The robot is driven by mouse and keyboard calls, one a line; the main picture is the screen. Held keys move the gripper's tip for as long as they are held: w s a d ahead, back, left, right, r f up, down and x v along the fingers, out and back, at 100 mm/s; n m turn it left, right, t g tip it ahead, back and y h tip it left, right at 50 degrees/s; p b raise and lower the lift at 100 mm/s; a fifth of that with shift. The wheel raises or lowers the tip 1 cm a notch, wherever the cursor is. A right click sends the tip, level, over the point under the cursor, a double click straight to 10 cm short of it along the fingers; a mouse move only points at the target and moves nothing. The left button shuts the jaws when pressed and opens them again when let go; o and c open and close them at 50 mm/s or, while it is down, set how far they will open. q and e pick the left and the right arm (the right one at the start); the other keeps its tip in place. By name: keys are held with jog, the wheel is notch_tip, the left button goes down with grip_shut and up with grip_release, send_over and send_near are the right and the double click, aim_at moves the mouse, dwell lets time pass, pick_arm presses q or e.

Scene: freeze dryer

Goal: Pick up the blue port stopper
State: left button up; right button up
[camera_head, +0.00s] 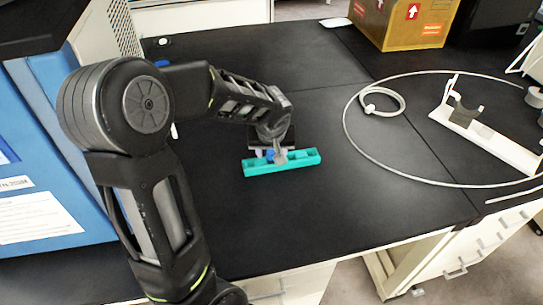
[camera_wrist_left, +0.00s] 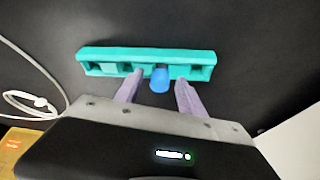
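The blue port stopper (camera_wrist_left: 160,79) sits at the teal rack (camera_wrist_left: 148,55), near its middle, in the left wrist view. In the head view only a small bit of blue (camera_head: 269,155) shows, mostly hidden by my gripper; the teal rack (camera_head: 300,159) lies on the black bench. My left gripper (camera_wrist_left: 158,84) is open, its two pale fingers on either side of the stopper with a gap at each side. In the head view my left gripper (camera_head: 271,153) is over the rack. My right gripper is in neither view.
A blue cabinet (camera_head: 45,150) stands at the left. A cardboard box (camera_head: 405,22) stands at the back right. A looped white tube (camera_head: 352,135) and a white stand (camera_head: 490,143) lie at the right. The bench (camera_head: 370,215) in front of the rack is clear.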

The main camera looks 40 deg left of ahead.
pick_arm(q)
grip_shut()
dwell(0.6)
